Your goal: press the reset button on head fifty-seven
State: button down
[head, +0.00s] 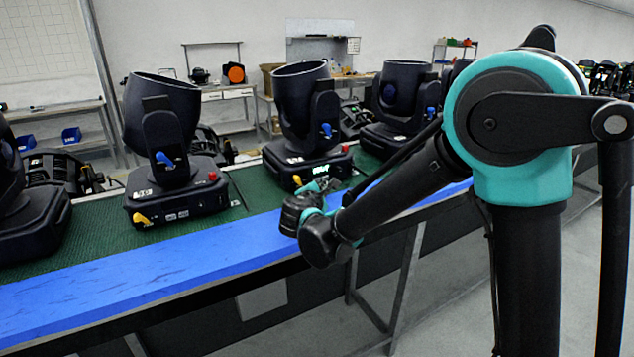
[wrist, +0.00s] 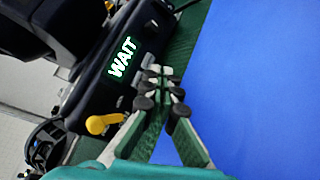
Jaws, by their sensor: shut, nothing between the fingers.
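A dark moving-head light (head: 303,110) stands mid-bench, its base facing my gripper. Its front has a small lit display (head: 320,169), which reads WAIT in the wrist view (wrist: 122,57). A yellow lever (head: 297,180) sits at a base corner and shows in the wrist view (wrist: 103,123). A red knob (head: 344,148) is at the other corner. I cannot read a head number or single out a reset button. My gripper (head: 318,186) is shut and empty close before this base; its fingertips (wrist: 160,72) are beside the front panel. Contact cannot be told.
Similar heads stand on the green mat (head: 250,188) to the left (head: 162,120) and right (head: 400,100). A blue strip (head: 170,262) runs along the bench front and is clear. Shelves and a side table (head: 228,93) stand behind.

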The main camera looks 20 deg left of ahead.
jog(key=shift+s+d, duration=1.2)
jog(key=shift+d, duration=0.2)
